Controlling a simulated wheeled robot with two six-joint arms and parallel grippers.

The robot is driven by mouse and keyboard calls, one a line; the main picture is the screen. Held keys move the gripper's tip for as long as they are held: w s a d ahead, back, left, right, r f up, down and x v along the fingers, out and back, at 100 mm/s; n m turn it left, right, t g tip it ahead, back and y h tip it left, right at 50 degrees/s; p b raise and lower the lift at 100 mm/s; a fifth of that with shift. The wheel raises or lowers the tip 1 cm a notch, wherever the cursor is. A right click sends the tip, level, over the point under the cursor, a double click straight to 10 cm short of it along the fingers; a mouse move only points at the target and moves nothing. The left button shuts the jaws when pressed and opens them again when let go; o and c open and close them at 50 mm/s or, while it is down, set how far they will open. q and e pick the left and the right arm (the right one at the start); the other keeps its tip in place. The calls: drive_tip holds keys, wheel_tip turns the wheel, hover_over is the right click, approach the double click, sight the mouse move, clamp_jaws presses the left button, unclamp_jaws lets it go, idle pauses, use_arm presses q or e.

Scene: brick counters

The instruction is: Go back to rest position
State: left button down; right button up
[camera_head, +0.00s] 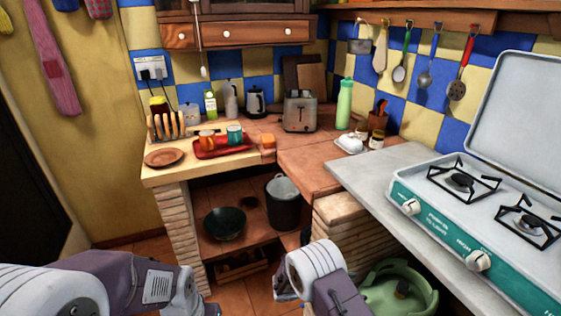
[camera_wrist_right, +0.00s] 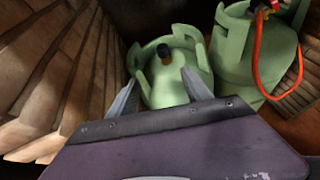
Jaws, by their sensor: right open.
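My right gripper (camera_head: 286,288) is low in the head view, in front of the lower shelf and left of the green gas bottle (camera_head: 400,290). Its two fingers show in the right wrist view (camera_wrist_right: 160,98), spread apart with nothing between them. The fingers point towards the green gas bottle, which also shows in the right wrist view (camera_wrist_right: 175,80) beyond them.
A gas stove (camera_head: 470,215) stands on the right counter. Below, a dark pot (camera_head: 284,203) and a pan (camera_head: 225,223) sit on the shelf. Brick pillars flank it.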

drive_tip(key=s+d+r+m+g+y, duration=0.2)
drive_tip(key=s+d+r+m, duration=0.15)
drive_tip(key=r, duration=0.25)
drive_tip(key=s+d+r+m+g+y, duration=0.1)
drive_tip(key=s+d+r+m+g, duration=0.1)
drive_tip(key=s+d+r+m, duration=0.3)
drive_tip(key=s+a+f+m+t+y, duration=0.1)
drive_tip(key=s+a+m+y, duration=0.95)
drive_tip(key=s+a, duration=0.2)
wheel_tip(320, 180, up, 19)
drive_tip(key=w+a+p, duration=0.1)
drive_tip(key=w+p, duration=0.1)
drive_tip(key=p, duration=1.7)
drive_tip(key=shift+w+r+m+t, duration=0.2)
drive_tip(key=shift+w+m+t, duration=0.05)
drive_tip(key=shift+m+t, duration=0.15)
